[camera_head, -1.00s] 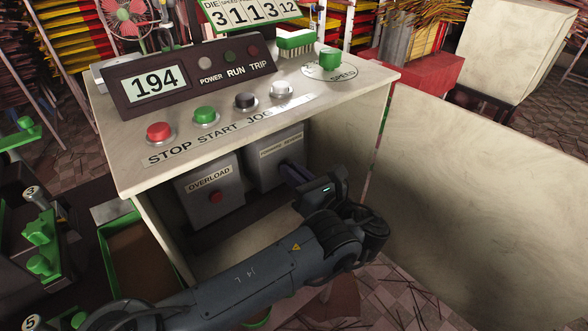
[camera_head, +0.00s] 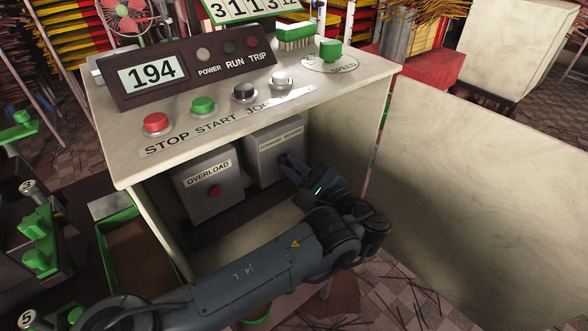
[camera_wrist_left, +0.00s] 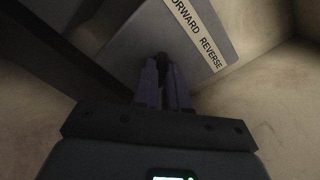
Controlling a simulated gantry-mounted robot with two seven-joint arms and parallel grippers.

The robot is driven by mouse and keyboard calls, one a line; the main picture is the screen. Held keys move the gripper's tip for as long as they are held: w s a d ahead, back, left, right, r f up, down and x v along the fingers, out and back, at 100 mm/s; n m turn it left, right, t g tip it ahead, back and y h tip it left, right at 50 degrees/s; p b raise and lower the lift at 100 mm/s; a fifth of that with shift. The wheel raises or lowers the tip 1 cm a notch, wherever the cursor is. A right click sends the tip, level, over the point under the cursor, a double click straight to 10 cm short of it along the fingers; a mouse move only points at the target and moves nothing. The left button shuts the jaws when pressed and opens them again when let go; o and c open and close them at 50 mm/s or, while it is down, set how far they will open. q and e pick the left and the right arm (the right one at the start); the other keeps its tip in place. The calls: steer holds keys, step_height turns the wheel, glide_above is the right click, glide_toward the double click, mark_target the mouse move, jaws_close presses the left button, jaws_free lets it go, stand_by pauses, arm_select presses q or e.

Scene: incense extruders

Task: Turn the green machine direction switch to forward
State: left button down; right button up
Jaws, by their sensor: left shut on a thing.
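The direction switch box (camera_head: 262,163) is a grey box with a forward/reverse label, inside the open front of the cream control cabinet. Its label (camera_wrist_left: 197,30) shows close up in the left wrist view. My left gripper (camera_head: 287,163) reaches in from the front right of the box. In the left wrist view its fingers (camera_wrist_left: 163,76) are shut on a small dark switch handle (camera_wrist_left: 162,60) below the label. The handle is mostly hidden between the fingers, so its exact setting cannot be read. My right gripper is not in view.
A grey overload box (camera_head: 209,181) with a red button stands left of the switch box. The cabinet top (camera_head: 330,85) overhangs both boxes and carries red, green, black and white buttons. A cream side panel (camera_head: 480,185) stands to the right.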

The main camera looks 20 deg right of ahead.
arm_select(q)
steer(key=shift+n, duration=0.5)
steer(key=c, duration=1.2)
jaws_free()
steer(key=shift+o, duration=0.2)
